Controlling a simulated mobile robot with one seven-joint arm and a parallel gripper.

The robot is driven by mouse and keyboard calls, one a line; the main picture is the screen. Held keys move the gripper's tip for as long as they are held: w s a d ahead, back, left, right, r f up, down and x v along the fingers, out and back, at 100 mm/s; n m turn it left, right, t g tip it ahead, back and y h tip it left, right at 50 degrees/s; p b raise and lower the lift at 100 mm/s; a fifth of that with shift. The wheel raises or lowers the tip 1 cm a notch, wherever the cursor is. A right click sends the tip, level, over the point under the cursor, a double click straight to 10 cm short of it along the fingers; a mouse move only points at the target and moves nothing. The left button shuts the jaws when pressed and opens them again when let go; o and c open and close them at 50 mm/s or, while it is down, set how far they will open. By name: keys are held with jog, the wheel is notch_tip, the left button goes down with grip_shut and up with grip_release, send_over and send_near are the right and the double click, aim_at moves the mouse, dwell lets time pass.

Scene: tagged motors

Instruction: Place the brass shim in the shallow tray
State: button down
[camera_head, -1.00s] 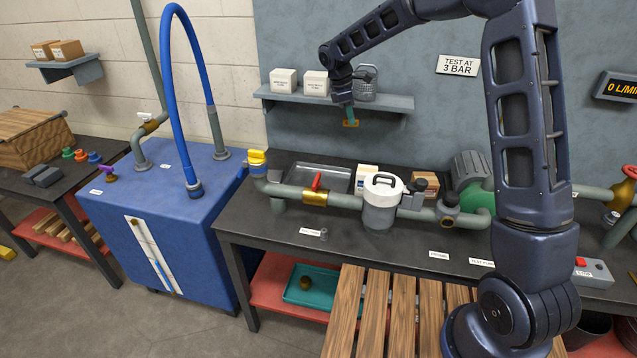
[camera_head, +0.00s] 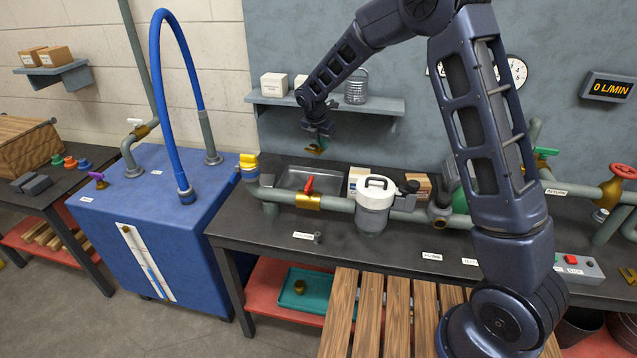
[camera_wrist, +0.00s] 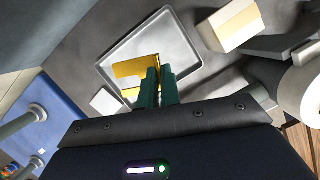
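My gripper (camera_head: 318,143) is shut on the brass shim (camera_head: 315,150), a thin gold-coloured plate, and holds it above the back of the bench. In the wrist view the green fingers (camera_wrist: 159,88) are close together, with the shim (camera_wrist: 134,67) showing to their left and partly hidden by them. The shallow tray (camera_head: 292,180) is a grey metal tray on the bench, behind the pipe. In the wrist view the tray (camera_wrist: 187,50) lies beneath the shim, its near part hidden by the gripper. The shim appears apart from the tray floor.
A wall shelf (camera_head: 385,106) with boxes and a wire-like can is above and behind.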

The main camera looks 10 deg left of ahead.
notch_tip(320, 180, down, 16)
jog(key=shift+f, duration=0.25)
dwell(0.4)
jog(key=c, duration=1.6)
grip_release()
jog(key=shift+f, duration=0.1)
